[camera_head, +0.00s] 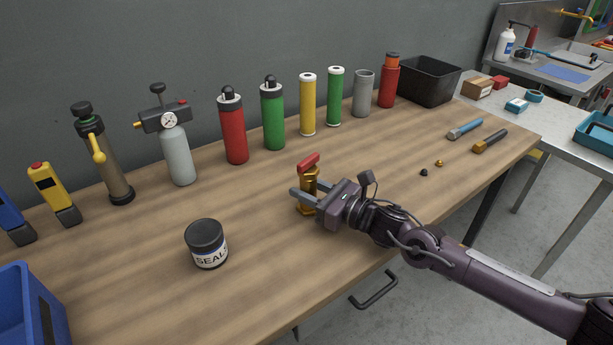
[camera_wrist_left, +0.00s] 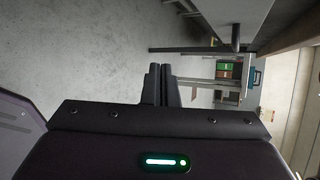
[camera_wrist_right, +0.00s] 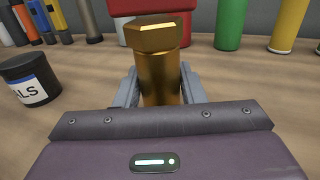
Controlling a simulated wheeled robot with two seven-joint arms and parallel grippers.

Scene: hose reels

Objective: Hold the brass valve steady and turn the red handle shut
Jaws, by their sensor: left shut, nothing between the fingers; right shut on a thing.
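The brass valve (camera_head: 308,183) stands upright on the wooden workbench, with its red handle (camera_head: 308,162) on top. My right gripper (camera_head: 303,200) is shut on the valve's body, one finger on each side. In the right wrist view, the brass body (camera_wrist_right: 160,75) stands between the fingers, and the red handle (camera_wrist_right: 150,8) shows at the top edge, partly cut off. My left gripper (camera_wrist_left: 161,84) is shut and empty in the left wrist view, over grey floor away from the valve. It does not show in the head view.
A jar labelled SEALS (camera_head: 206,244) stands left of the valve. A row of bottles and cylinders, such as a red bottle (camera_head: 233,127), lines the bench's back. A black bin (camera_head: 430,80) stands far right, a blue bin (camera_head: 20,300) front left. The bench front between is mostly clear.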

